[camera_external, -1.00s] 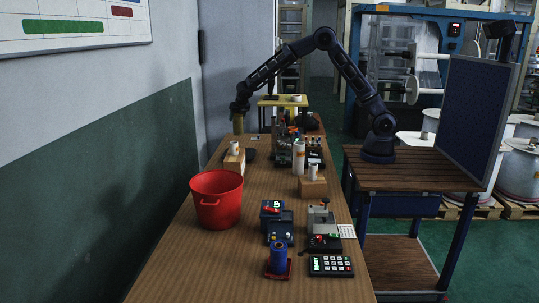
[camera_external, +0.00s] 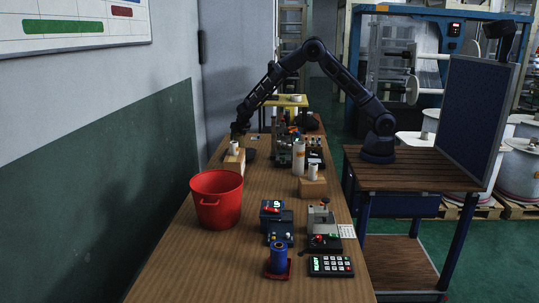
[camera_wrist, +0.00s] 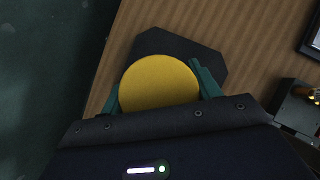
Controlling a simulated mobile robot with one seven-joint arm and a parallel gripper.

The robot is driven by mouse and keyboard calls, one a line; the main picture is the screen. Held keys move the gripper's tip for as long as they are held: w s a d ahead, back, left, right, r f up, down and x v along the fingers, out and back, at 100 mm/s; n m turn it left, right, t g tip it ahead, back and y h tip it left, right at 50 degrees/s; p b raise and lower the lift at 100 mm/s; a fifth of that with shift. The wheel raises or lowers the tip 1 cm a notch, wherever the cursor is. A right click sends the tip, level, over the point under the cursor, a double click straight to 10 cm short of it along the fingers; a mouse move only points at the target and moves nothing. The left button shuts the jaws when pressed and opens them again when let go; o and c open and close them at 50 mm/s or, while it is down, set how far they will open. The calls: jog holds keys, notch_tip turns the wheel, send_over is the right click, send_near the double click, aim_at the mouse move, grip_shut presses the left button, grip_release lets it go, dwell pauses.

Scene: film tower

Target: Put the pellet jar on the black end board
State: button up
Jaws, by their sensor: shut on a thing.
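The pellet jar shows as a round yellow top (camera_wrist: 160,84) between my gripper's fingers in the wrist view. My gripper (camera_external: 238,133) is shut on it at the far left of the long table. The black end board (camera_wrist: 180,42) is a dark, cut-cornered plate lying on the wood; in the wrist view the jar overlaps it. A dark edge of the board (camera_external: 250,155) shows in the external view.
A red bucket (camera_external: 217,202) is nearer. Bottles and devices crowd the table's right side. The table's left edge is close to the jar.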

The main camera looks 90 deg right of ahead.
jog(key=o, duration=1.2)
jog(key=shift+f, duration=0.1)
